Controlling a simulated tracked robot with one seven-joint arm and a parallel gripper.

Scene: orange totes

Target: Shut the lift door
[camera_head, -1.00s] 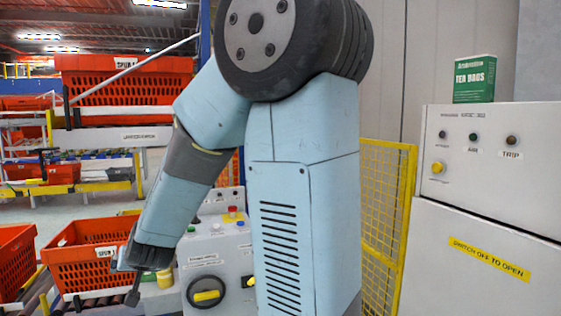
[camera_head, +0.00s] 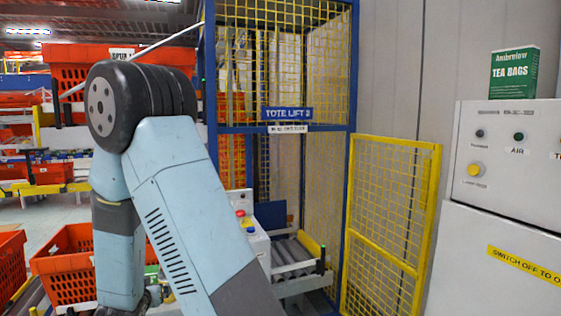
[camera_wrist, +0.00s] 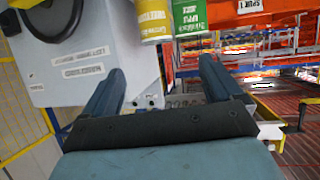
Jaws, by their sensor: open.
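The lift door is a yellow-framed mesh panel (camera_head: 437,215) right of the blue-framed tote lift (camera_head: 352,70) in the head view. It stands open, swung out from the lift's right post, and the lift's lower opening is uncovered. Rollers (camera_head: 292,252) show inside that opening. My gripper hangs low at the left in the head view, its tips cut off or hidden, well away from the door. In the wrist view my gripper (camera_wrist: 162,68) has its two fingers wide apart with nothing held between them.
A grey control box (camera_wrist: 75,50) and yellow and green containers (camera_wrist: 188,16) are close beyond my fingers. An orange tote (camera_head: 65,268) sits at left. A white cabinet (camera_head: 500,225) with a tea box (camera_head: 515,73) stands right of the door. My arm hides part of the control box.

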